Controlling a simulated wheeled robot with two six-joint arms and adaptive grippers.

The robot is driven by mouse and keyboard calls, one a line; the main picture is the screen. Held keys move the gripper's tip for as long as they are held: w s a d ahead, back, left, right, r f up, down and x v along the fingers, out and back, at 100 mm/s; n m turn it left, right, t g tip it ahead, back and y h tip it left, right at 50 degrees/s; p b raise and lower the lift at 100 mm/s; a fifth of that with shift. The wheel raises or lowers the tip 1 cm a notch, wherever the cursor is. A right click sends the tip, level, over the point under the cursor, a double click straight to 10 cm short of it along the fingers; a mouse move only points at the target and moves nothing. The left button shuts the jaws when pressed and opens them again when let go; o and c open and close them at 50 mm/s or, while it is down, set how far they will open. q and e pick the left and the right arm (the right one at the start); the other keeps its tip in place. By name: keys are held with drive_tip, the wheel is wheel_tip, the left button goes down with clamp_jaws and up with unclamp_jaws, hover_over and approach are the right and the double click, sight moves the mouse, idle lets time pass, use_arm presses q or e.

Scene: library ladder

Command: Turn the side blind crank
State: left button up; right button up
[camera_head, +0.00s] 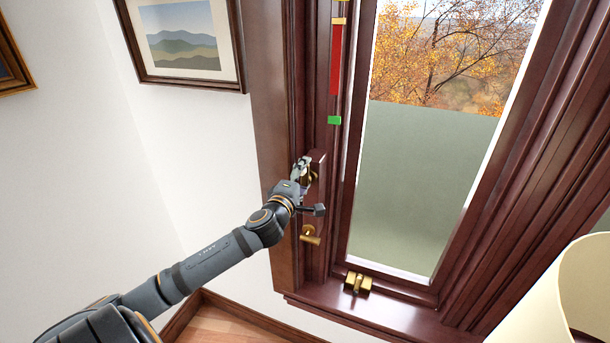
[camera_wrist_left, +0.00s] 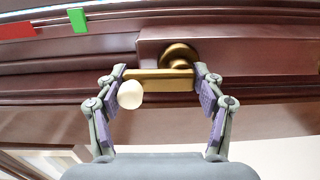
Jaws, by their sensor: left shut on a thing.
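The side blind crank (camera_wrist_left: 160,78) is a brass arm with a round brass hub and a cream knob (camera_wrist_left: 130,95), mounted on a dark wood block on the window frame. My left gripper (camera_wrist_left: 159,74) is shut on the crank, one finger at each end of its arm; the knob sits beside the left-hand finger. In the head view my left gripper (camera_head: 304,172) reaches the block on the left window jamb and hides most of the crank. A grey-green blind (camera_head: 415,185) covers the lower part of the pane, with autumn trees above it. My right gripper is not in view.
A red strip (camera_head: 335,60) with a green marker (camera_head: 334,120) runs along the jamb above the crank. A brass handle (camera_head: 310,236) is below, and a brass latch (camera_head: 357,283) is on the sill. A cream lampshade (camera_head: 585,290) stands at lower right.

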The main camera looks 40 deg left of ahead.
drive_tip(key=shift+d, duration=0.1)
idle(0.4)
use_arm(q)
drive_tip(key=o, duration=1.2)
